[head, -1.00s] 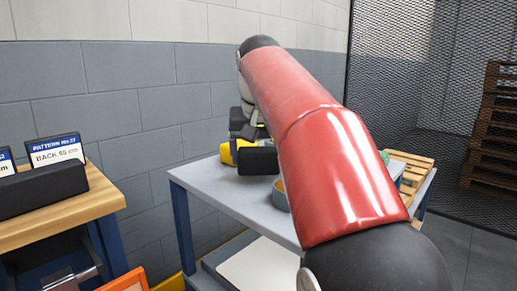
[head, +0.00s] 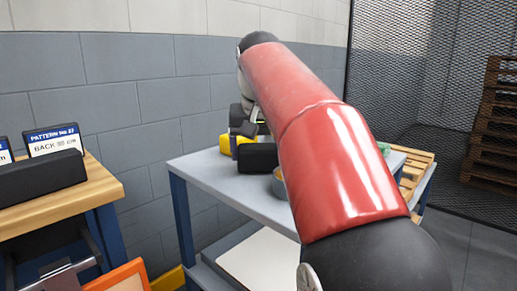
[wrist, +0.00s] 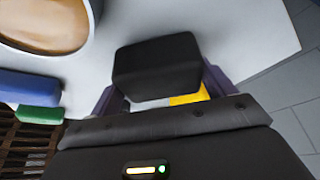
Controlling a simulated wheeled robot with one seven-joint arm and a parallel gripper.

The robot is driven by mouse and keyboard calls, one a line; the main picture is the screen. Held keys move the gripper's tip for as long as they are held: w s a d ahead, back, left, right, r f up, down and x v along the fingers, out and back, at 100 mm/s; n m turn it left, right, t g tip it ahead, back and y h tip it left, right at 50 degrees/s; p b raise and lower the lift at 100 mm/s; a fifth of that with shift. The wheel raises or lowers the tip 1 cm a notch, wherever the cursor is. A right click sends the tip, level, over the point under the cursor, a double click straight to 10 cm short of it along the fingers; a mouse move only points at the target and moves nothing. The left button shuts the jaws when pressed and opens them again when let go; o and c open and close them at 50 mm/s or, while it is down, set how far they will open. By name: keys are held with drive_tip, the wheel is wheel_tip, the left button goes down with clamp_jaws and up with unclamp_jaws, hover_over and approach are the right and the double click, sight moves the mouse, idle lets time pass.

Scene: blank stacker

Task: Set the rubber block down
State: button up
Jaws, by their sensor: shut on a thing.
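My gripper (wrist: 163,92) is shut on a black rubber block (wrist: 157,68), with a dark finger at either side of it in the wrist view. In the head view the block (head: 257,157) is over the left part of the grey table (head: 212,172), very low. I cannot tell for sure whether its underside touches the top. My gripper (head: 246,140) is partly hidden there behind the block and my red arm.
A yellow thing (head: 225,145) is close beside the block. A round grey tub (head: 279,185) with brown contents (wrist: 45,22) stands to its right. Blue (wrist: 28,86) and green (wrist: 40,114) things lie near the tub. A wooden bench (head: 60,205) is at left.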

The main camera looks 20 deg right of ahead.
drive_tip(key=shift+f, duration=0.2)
drive_tip(key=o, duration=1.2)
drive_tip(key=p+v, duration=0.2)
drive_tip(key=v, duration=0.5)
drive_tip(key=shift+s+r, duration=0.2)
drive_tip(key=shift+r, duration=0.15)
drive_tip(key=shift+s, duration=0.1)
